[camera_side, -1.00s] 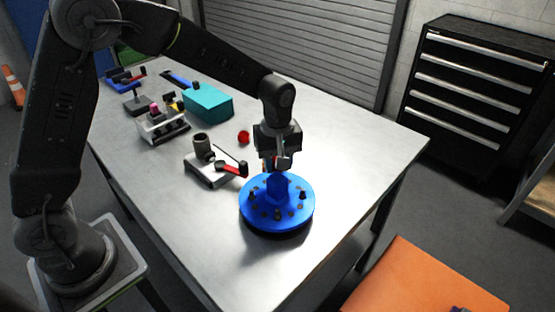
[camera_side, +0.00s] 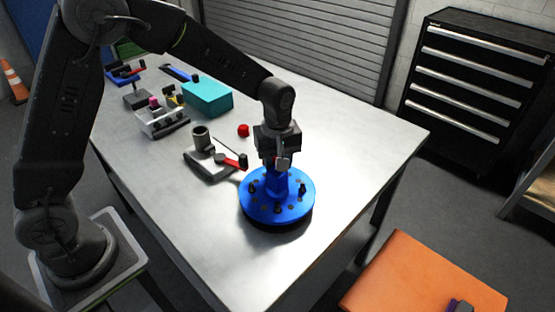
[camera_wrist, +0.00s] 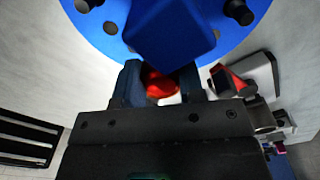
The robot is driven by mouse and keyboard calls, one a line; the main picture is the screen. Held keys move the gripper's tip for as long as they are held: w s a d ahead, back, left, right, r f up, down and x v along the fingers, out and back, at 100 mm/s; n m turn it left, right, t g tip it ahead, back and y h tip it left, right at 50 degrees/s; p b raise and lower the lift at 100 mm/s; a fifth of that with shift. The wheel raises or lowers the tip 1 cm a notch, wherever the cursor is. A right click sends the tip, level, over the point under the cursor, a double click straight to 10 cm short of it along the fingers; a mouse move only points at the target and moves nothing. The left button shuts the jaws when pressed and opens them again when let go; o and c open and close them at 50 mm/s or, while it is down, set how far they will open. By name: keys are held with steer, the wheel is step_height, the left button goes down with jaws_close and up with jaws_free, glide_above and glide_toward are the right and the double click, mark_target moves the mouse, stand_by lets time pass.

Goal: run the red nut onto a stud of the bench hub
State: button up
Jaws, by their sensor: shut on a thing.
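The bench hub (camera_side: 290,208) is a blue round disc with a raised blue centre block, dark studs and holes around its face. It also fills the top of the wrist view (camera_wrist: 98,34), where its blue centre block (camera_wrist: 170,35) hides part of the face. My gripper (camera_side: 276,168) points down over the hub, close to the centre block. In the wrist view its jaws (camera_wrist: 160,84) are shut on the red nut (camera_wrist: 159,86), which sits between them beside the block. Whether the nut touches a stud is hidden.
A grey fixture with a red-handled lever (camera_side: 231,161) stands left of the hub. A red round piece (camera_side: 243,130) lies behind it. A rack (camera_side: 163,122) and a teal box (camera_side: 207,99) are farther back. The table right of the hub is clear.

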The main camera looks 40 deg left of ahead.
steer(key=shift+f, duration=0.2)
stand_by(0.5)
steer(key=o, duration=1.1)
